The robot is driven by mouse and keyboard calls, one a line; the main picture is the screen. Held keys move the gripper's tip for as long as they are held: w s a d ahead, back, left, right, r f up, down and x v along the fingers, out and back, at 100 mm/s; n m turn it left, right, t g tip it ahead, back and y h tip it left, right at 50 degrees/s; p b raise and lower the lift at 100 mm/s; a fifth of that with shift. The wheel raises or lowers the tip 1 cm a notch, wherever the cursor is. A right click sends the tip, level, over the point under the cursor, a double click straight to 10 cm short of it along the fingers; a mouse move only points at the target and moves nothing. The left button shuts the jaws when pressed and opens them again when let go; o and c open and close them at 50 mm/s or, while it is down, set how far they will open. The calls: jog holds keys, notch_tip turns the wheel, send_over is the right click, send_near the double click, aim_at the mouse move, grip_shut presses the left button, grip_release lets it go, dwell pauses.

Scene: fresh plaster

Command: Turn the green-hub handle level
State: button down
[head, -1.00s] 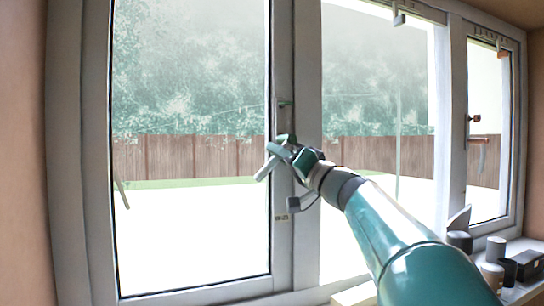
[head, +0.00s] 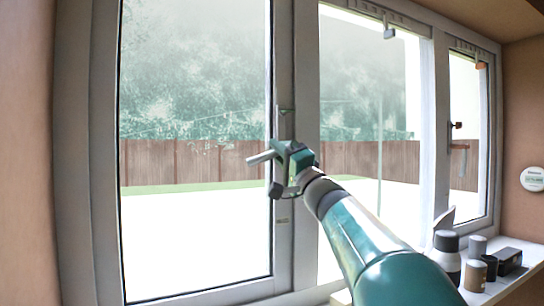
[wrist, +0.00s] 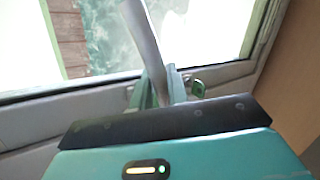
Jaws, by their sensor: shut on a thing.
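The grey lever of the window handle (head: 261,157) sticks out to the left from my gripper (head: 287,157) in the head view. It lies close to level, its free left end slightly lower. In the wrist view the lever (wrist: 143,35) runs up from between the two teal fingers of my gripper (wrist: 158,88), which are shut on it. A small green round part (wrist: 198,88) shows on the frame just right of the fingers; I cannot tell surely whether it is the hub. In the head view my gripper hides the handle's mount.
A dark-capped bottle (head: 446,254), several small jars and a black box (head: 508,260) stand on the sill at right. A round white device (head: 532,178) is on the right wall. The left pane is clear.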

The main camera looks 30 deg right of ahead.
jog(key=m, duration=0.1)
jog(key=m+h, duration=0.1)
jog(key=shift+a+r+m+t+h, duration=0.2)
jog(key=shift+r+m+t+h, duration=0.1)
jog(key=shift+r+m, duration=0.1)
jog(key=shift+r+m+h, duration=0.2)
jog(key=shift+m+h, duration=0.65)
jog(key=shift+m, duration=0.25)
jog(key=shift+r+m+h, duration=0.2)
jog(key=shift+m+h, duration=0.65)
jog(key=shift+m, duration=0.25)
jog(key=c, duration=1.5)
grip_release()
jog(key=shift+o, duration=0.2)
jog(key=shift+d, duration=0.1)
jog(key=v, duration=1.3)
jog(key=shift+s+f, duration=0.2)
jog(key=shift+f, duration=0.2)
